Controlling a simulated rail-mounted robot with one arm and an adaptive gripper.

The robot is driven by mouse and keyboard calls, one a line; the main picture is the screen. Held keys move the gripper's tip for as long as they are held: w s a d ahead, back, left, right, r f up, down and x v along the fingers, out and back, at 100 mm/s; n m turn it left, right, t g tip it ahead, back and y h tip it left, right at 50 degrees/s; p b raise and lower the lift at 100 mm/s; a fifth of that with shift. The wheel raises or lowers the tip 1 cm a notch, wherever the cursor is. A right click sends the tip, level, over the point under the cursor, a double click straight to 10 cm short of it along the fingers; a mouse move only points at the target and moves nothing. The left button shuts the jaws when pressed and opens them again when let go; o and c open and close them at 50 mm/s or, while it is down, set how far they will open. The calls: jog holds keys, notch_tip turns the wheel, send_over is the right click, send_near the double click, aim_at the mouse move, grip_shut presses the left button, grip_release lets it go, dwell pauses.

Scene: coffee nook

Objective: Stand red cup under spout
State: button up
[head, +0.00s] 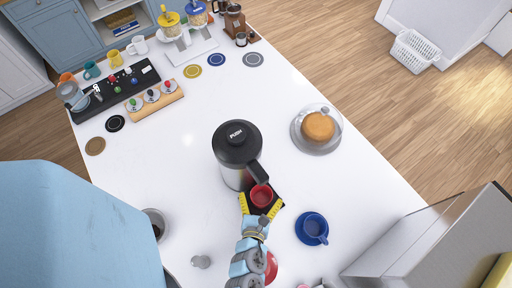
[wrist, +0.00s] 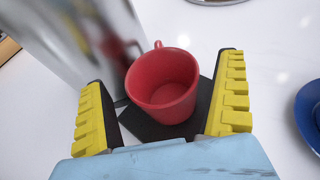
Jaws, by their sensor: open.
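The red cup (wrist: 163,86) stands upright on a dark square mat (wrist: 137,123) beside the silver pump flask in the wrist view. In the head view the red cup (head: 261,195) is just below the spout (head: 259,172) of the black-topped flask (head: 237,146). My gripper (head: 261,207) is open, its yellow fingers on either side of the cup. In the wrist view the fingers (wrist: 163,100) show gaps to the cup on both sides. The cup's handle points away from my gripper, towards the flask side.
A blue cup on a blue saucer (head: 299,232) stands right of my gripper. A cake under a clear dome (head: 318,127) is farther back right. A small grey knob-like object (head: 201,262) and a bowl (head: 154,218) are left. The white counter left of the flask is clear.

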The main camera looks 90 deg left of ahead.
jog(key=shift+p+v, duration=0.7)
jog(key=shift+v, duration=1.15)
jog(key=shift+p+v, duration=1.65)
jog(key=shift+v, duration=1.3)
